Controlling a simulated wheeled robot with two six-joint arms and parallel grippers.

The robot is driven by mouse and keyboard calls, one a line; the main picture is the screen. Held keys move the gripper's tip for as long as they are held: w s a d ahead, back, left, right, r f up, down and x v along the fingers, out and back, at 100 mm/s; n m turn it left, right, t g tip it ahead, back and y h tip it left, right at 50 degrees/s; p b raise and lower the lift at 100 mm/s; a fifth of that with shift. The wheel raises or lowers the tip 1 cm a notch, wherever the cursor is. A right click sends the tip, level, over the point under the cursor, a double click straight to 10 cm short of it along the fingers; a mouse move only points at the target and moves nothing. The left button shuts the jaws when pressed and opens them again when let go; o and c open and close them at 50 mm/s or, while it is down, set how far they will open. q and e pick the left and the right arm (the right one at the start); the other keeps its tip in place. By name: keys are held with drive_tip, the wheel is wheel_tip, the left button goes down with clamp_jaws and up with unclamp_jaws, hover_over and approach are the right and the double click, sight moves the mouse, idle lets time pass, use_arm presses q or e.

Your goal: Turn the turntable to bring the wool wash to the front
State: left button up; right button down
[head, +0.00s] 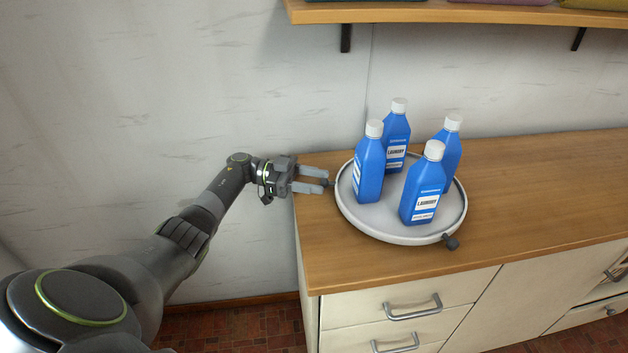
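A round white turntable (375,228) with a raised rim sits on the wooden counter. It carries several blue bottles with white caps; the front one (423,190) and the back one (397,140) have labels that seem to read "LAUNDRY". The left bottle (369,165) and right bottle (450,145) have labels I cannot read. I cannot tell which is the wool wash. A dark knob (451,242) sticks out from the rim at front right. My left gripper (326,180) is open at the turntable's left edge, its fingertips beside another small dark knob. My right gripper is not in view.
The wooden counter (540,190) is clear to the right and in front of the turntable. A wall shelf (450,12) hangs above at the back. Drawers with metal handles (412,308) are below the counter's front edge.

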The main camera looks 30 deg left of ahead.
use_arm(q)
drive_tip(key=b+v, duration=0.4)
drive_tip(key=v, duration=0.8)
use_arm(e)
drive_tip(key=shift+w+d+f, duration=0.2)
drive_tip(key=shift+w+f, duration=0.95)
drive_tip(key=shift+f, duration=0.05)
